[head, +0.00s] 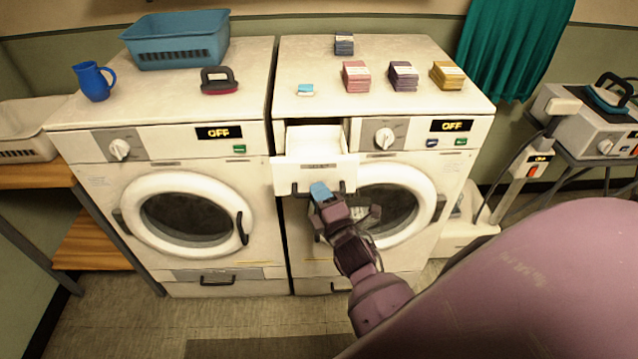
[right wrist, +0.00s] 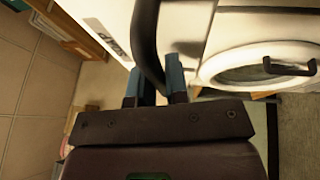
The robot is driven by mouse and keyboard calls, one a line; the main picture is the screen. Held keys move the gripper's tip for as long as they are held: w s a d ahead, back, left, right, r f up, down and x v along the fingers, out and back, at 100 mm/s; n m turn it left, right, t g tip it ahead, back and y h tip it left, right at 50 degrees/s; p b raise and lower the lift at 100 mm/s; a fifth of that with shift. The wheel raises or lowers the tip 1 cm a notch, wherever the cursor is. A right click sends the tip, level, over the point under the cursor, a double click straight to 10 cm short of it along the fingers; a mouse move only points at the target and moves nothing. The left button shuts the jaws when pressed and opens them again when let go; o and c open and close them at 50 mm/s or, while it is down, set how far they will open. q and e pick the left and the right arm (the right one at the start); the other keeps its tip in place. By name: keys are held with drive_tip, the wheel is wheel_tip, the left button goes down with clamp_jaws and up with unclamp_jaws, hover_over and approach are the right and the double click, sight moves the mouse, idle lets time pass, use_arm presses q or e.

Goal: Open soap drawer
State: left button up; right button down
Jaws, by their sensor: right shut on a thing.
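The soap drawer (head: 314,172) is the white drawer at the upper left of the right washer (head: 462,160). It is pulled out, and its pale inside shows from above. A dark bar handle runs along the lower part of its front. My right gripper (head: 321,192) is at the middle of this handle, with its blue fingertips there. In the right wrist view the two blue fingers (right wrist: 154,84) are shut on the dark handle (right wrist: 148,48), which passes between them. My left gripper is not in view.
A second washer (head: 260,175) stands at the left. On top are a blue basket (head: 178,52), a blue jug (head: 94,82), a brush (head: 219,82), a small blue-and-white item (head: 306,90) and several coloured stacks (head: 403,76). An ironing station (head: 585,125) stands right.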

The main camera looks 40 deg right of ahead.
drive_tip(key=c, duration=1.1)
unclamp_jaws()
drive_tip(key=shift+c, duration=0.2)
drive_tip(key=shift+s, duration=0.1)
